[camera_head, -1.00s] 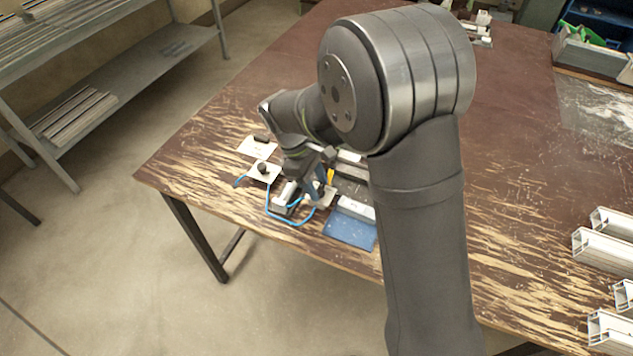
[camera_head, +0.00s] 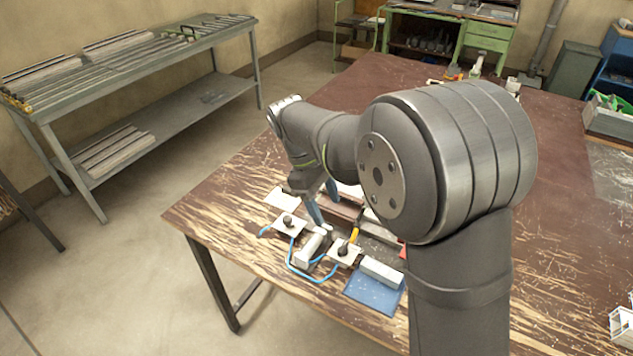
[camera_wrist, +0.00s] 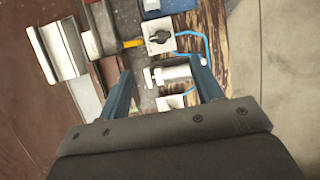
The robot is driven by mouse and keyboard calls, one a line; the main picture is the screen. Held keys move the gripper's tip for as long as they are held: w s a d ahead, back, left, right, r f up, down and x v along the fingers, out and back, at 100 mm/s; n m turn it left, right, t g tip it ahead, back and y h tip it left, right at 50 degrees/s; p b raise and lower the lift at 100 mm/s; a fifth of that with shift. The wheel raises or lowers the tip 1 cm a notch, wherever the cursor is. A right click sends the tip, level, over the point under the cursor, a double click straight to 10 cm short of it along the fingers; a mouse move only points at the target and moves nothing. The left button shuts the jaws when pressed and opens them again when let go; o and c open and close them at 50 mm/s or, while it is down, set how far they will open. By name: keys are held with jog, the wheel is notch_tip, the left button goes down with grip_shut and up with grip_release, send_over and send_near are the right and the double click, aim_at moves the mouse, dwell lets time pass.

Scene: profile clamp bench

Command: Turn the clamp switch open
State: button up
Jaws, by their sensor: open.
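Two pale square plates with black knobs stand on the bench: one switch (camera_head: 343,252) by the yellow piece, with its knob and plate in clear sight in the wrist view (camera_wrist: 159,38), and a second switch (camera_head: 288,222) farther left. I cannot tell from labels which is the clamp switch. A silver cylinder (camera_head: 313,246) lies between them; it also shows in the wrist view (camera_wrist: 172,76). My gripper (camera_head: 323,205) is open and empty above the fixture. In the wrist view its blue fingers (camera_wrist: 162,72) are spread either side of the cylinder, and the second plate is partly hidden.
Blue tubing (camera_head: 302,272) loops at the front of the switches. A blue pad (camera_head: 374,296) with a silver block (camera_head: 382,272) lies to the right. A yellow piece (camera_head: 354,235) sits beside the switch. A metal profile (camera_wrist: 52,50) stands left in the wrist view.

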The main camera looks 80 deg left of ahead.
aim_at(342, 246)
jog(key=v, duration=0.5)
jog(key=shift+s+a+r, duration=0.1)
jog(key=shift+r, duration=0.3)
jog(key=shift+f, duration=0.1)
jog(key=x, duration=1.7)
jog(key=shift+f, duration=0.15)
